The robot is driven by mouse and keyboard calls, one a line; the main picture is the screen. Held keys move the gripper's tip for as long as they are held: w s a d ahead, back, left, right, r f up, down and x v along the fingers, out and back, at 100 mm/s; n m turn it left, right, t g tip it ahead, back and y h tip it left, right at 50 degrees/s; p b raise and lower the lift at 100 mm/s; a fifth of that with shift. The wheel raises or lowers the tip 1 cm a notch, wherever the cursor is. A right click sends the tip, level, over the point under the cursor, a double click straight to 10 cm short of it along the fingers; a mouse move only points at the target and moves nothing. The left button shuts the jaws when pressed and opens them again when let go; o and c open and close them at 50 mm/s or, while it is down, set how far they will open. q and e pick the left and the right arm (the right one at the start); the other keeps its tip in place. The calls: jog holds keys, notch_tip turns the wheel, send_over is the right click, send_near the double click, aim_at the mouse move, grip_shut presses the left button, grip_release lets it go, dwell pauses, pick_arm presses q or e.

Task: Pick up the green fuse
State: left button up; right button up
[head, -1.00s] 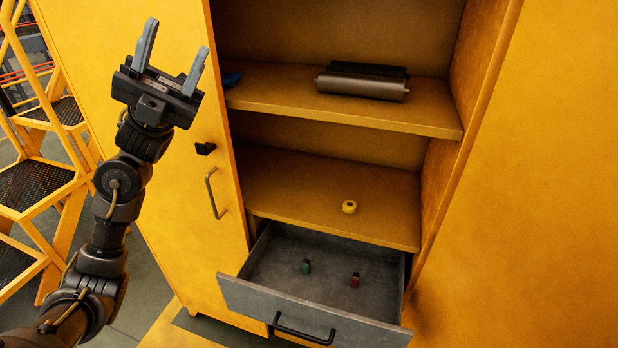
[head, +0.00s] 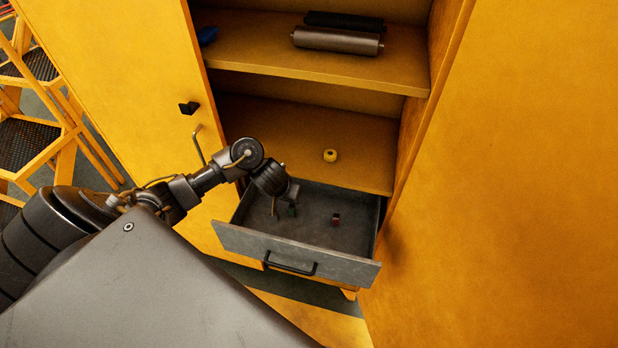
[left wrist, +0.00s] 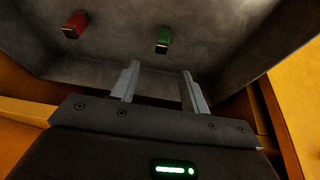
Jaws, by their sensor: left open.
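The green fuse (head: 292,211) stands in the open grey drawer (head: 345,262), on the left part of its floor. In the left wrist view the green fuse (left wrist: 163,40) is ahead of my open fingers, between their lines and apart from them. A red fuse (head: 336,219) is in the drawer to its right; it also shows in the left wrist view (left wrist: 75,25). My left gripper (head: 283,208) points down into the drawer near the green fuse, partly hidden by its wrist. In the left wrist view the left gripper (left wrist: 160,85) is open and empty. My right gripper is not visible.
The drawer is pulled out of a yellow cabinet (head: 290,112). A yellow tape roll (head: 330,155) lies on the shelf above it. Dark rollers (head: 337,40) lie on the higher shelf. The drawer's right side has free floor. A yellow stepped stand (head: 30,140) is at left.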

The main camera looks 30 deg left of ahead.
aim_at(292, 206)
pick_arm(q)
jog(key=b+x, duration=0.1)
jog(key=x, duration=0.1)
jog(key=b+x, duration=0.2)
jog(key=x, duration=0.1)
jog(key=shift+s+a+f, duration=0.15)
jog(key=shift+a+f, duration=0.1)
jog(key=shift+w+f+b, duration=0.2)
jog(key=shift+f+b, duration=0.05)
jog(key=shift+b, duration=0.05)
jog(key=shift+f, duration=0.35)
jog(key=b+x, duration=0.2)
jog(key=x, duration=0.1)
jog(key=shift+d+f, duration=0.15)
jog(key=shift+f, duration=0.2)
jog(key=shift+w+f, duration=0.3)
jog(key=shift+f, duration=0.05)
